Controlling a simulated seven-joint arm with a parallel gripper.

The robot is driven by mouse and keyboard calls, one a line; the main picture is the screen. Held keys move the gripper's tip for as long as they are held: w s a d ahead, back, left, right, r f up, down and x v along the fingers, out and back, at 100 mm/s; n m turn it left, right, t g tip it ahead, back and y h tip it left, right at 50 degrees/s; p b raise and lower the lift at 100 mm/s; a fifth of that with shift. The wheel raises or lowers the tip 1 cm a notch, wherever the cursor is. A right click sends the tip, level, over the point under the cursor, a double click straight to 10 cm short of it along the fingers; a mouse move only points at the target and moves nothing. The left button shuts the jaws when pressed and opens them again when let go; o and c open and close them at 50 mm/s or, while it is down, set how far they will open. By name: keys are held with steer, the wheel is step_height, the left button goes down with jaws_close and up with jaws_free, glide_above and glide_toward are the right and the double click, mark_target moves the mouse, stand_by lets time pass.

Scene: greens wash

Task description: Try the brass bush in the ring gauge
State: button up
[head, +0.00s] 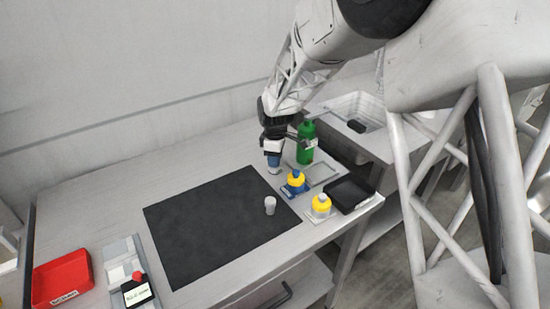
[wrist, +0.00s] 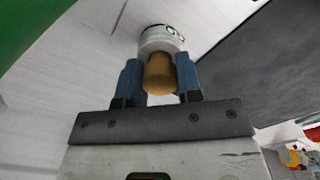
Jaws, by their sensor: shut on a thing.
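My gripper (head: 273,161) points down over the bench just beyond the far right edge of the dark mat. In the wrist view its blue fingers (wrist: 160,82) are shut on the brass bush (wrist: 160,75), which shows as a plain rounded piece between them. A whitish ring-like piece (wrist: 160,39) with a small green-edged dark label lies directly past the bush, probably the ring gauge. The bush overlaps it in the picture; I cannot tell whether the bush touches or enters it. In the head view the fingers hide the bush.
A small pale cylinder (head: 270,205) stands on the dark mat (head: 205,225). Right of my gripper are a green bottle (head: 306,142), two yellow-topped pieces, blue-based (head: 295,182) and white-based (head: 320,205), and a black tray (head: 350,193). A red tray (head: 62,278) is far left.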

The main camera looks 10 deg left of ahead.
stand_by(0.3)
steer(key=o, duration=1)
steer(key=shift+r, duration=3.85)
steer(key=shift+r, duration=0.1)
